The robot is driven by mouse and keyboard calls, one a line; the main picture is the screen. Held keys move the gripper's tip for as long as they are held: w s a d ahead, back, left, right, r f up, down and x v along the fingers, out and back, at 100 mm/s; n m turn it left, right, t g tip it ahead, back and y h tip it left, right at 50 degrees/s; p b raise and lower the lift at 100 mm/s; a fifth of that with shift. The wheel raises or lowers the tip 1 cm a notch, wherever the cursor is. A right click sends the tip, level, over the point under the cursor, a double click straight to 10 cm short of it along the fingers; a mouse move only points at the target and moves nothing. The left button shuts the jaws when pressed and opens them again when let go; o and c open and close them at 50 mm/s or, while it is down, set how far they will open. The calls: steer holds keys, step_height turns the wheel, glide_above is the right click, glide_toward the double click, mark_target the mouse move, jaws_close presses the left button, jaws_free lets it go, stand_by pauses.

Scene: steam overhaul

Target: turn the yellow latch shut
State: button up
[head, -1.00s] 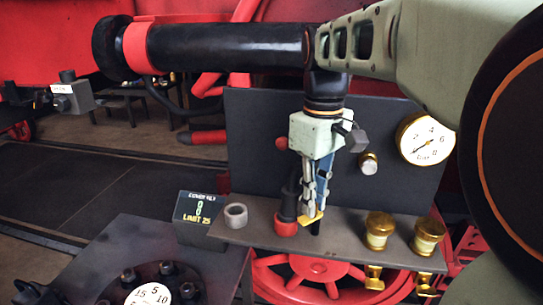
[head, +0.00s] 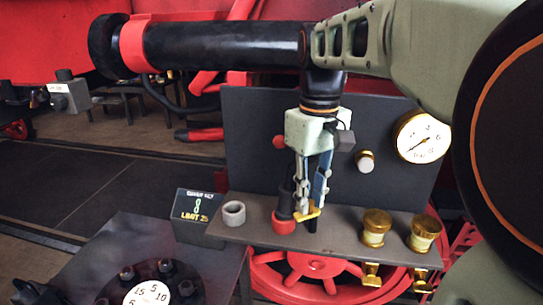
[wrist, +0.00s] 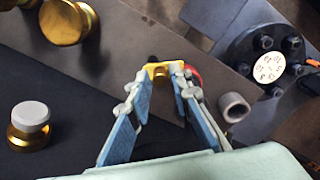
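The yellow latch (head: 308,213) is a small piece by the front of the grey shelf, beside a black upright lever with a red base (head: 284,222). My gripper (head: 310,206) points down at it from above, its fingertips at the latch. In the wrist view the latch (wrist: 160,69) sits at the ends of the two fingers, which stand apart with a gap between them. I cannot tell whether the fingertips touch it. The fingers hide part of the latch and lever.
Two brass-capped fittings (head: 374,228) and a grey ring (head: 234,213) stand on the shelf (head: 345,232). A dark panel with a gauge (head: 423,137) rises behind. A small display (head: 194,204) and a bolted flange with a numbered dial (head: 148,296) are at the left.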

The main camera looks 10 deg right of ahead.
mark_target(311, 201)
steer(key=shift+o, duration=0.8)
step_height(311, 201, up, 12)
steer(key=shift+a, duration=0.1)
